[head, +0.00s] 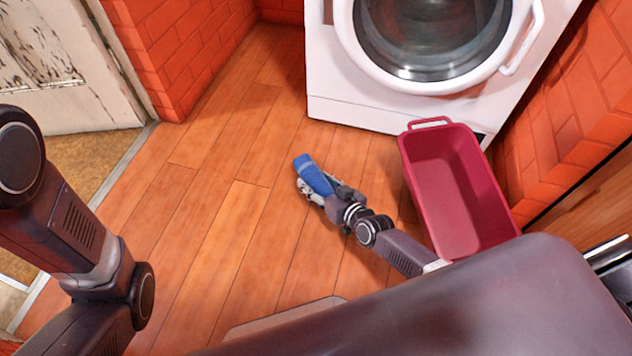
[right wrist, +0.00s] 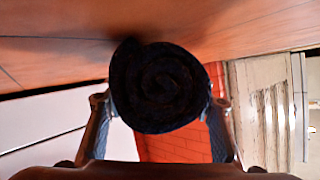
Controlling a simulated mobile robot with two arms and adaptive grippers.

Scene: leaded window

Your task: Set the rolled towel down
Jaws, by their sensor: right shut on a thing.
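The rolled towel is blue (head: 313,174) in the head view, left of the crimson tub and in front of the washing machine. My right gripper (head: 318,190) is shut on it. In the right wrist view the towel (right wrist: 160,87) shows end-on as a dark spiral between the two fingers (right wrist: 162,110). Whether the towel touches the floor I cannot tell. My left arm shows at the left of the head view, but its gripper is out of view.
An empty crimson tub (head: 458,190) stands on the floor to the right of my right gripper. A white washing machine (head: 350,112) stands behind, its round door shut. Bare wooden floor (head: 215,230) lies to the left. Brick walls (head: 185,50) and a worn white door (head: 60,65) bound the room.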

